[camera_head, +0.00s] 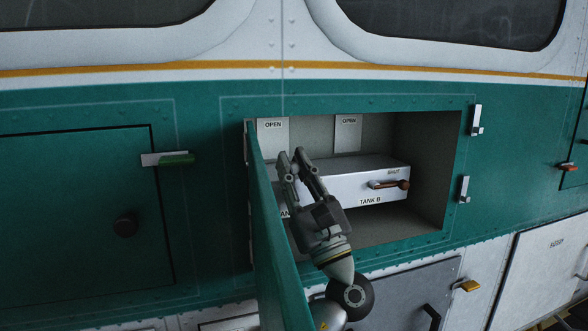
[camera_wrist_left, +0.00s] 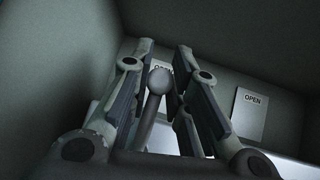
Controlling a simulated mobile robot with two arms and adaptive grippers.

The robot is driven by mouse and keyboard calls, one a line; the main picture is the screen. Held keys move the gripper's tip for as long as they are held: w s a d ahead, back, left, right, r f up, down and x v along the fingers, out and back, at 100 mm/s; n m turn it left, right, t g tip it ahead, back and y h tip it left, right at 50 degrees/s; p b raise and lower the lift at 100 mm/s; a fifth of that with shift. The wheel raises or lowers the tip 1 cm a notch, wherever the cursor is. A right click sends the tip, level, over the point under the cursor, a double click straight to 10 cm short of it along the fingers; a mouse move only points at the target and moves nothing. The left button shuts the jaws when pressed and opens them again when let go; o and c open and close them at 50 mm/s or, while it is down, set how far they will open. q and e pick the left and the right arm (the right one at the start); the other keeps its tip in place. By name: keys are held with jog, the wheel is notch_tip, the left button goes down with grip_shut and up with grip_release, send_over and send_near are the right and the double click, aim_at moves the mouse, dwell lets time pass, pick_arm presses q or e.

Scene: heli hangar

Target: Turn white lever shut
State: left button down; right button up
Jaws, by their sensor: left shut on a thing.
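The white lever (camera_wrist_left: 158,80) shows in the left wrist view as a pale rod with a round knob, and looks grey in the shade. Its knob overlaps one OPEN plate (camera_wrist_left: 163,66) behind it. My left gripper (camera_wrist_left: 165,50) has its fingers on both sides of the rod and is shut on it. In the head view my left gripper (camera_head: 291,156) reaches into the open compartment, in front of the left part of the white tank box (camera_head: 345,185), and hides the lever. My right gripper is not in view.
A brown-handled lever (camera_head: 388,184) lies sideways by the SHUT label above TANK B. A second OPEN plate (camera_head: 348,134) is at the compartment's back. The open green door (camera_head: 275,245) stands close to the left of my arm. Compartment walls limit room on both sides.

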pick_arm(q)
jog(key=shift+m+t+h, duration=0.3)
jog(key=shift+h, duration=0.1)
jog(key=m+t+h, duration=0.1)
jog(key=m, duration=0.1)
jog(key=m+h, duration=0.1)
jog(key=h, duration=0.1)
jog(key=shift+w+d+m+t, duration=0.15)
jog(key=shift+d+m+t, duration=0.25)
jog(key=m+h+p, duration=0.1)
jog(key=m+h, duration=0.2)
jog(key=d+m+t+h+p, duration=0.1)
jog(key=m+h, duration=0.2)
jog(key=d+m+h+p, duration=0.1)
jog(key=m+h, duration=0.2)
jog(key=shift+w+f+t, duration=0.25)
jog(key=shift+f+t, duration=0.05)
jog(key=shift+f, duration=0.1)
jog(key=c, duration=1.3)
grip_release()
jog(key=shift+c, duration=0.2)
